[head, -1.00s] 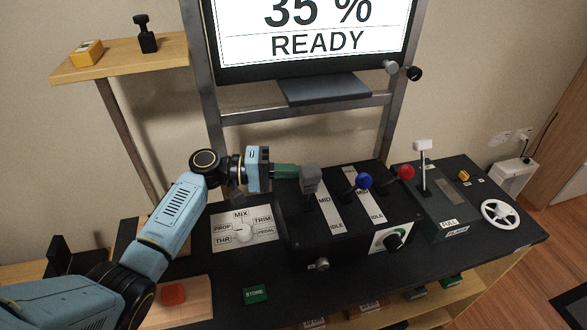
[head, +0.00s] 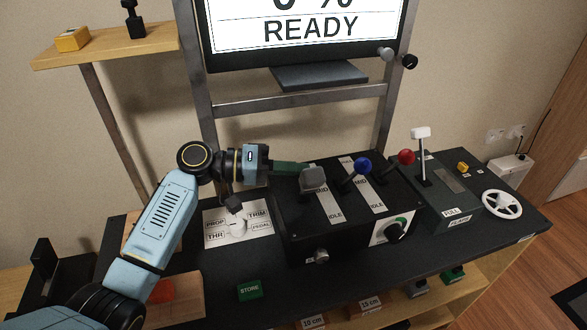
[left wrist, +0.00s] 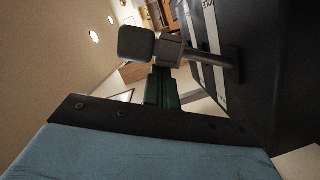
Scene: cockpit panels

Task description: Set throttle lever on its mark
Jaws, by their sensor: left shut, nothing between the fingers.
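The black lever box (head: 300,245) stands on the dark console. The screen (head: 310,30) shows READY under a cut-off percentage. My right gripper is not in view.
Blue-knob (head: 362,166) and red-knob (head: 406,157) levers stand right of the grey one. A white-handled lever (head: 421,133) and a white wheel (head: 502,204) are farther right. A white dial plate (head: 222,239) and a green STORE block (head: 249,291) lie left and in front.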

